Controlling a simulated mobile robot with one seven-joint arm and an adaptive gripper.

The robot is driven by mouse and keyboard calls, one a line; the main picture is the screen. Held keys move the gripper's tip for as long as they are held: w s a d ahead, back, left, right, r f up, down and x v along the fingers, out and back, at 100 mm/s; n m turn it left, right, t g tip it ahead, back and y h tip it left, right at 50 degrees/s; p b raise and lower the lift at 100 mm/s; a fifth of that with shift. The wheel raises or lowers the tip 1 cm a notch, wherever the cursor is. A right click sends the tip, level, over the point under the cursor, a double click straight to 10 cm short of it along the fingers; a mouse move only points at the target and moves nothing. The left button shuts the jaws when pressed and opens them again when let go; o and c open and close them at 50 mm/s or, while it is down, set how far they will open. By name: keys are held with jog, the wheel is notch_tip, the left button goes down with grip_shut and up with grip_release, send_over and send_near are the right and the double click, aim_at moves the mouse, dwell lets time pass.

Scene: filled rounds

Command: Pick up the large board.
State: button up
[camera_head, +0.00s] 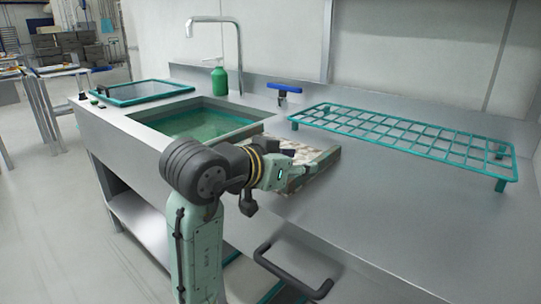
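A flat board with a mottled brown and cream top (308,153) lies on the steel counter, just right of the sink. I take it to be the large board; no other board is clear in view. My gripper (301,170) is over the board, and my arm reaches it from the front left. The gripper and wrist hide the board's left and front parts. The fingers are small and seen side-on, so I cannot tell whether they are open or touching the board.
The sink (205,120) with a tall tap (238,50) is left of the board. A green bottle (219,80) and blue-handled valve (284,88) stand behind. A teal wire rack (410,134) stands at the right. The counter's front right is clear.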

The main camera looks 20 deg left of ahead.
aim_at(315, 161)
jog(key=shift+p+x, duration=0.35)
jog(key=shift+x, duration=2.35)
jog(key=shift+d+r, duration=0.1)
jog(key=shift+c, duration=0.5)
grip_shut()
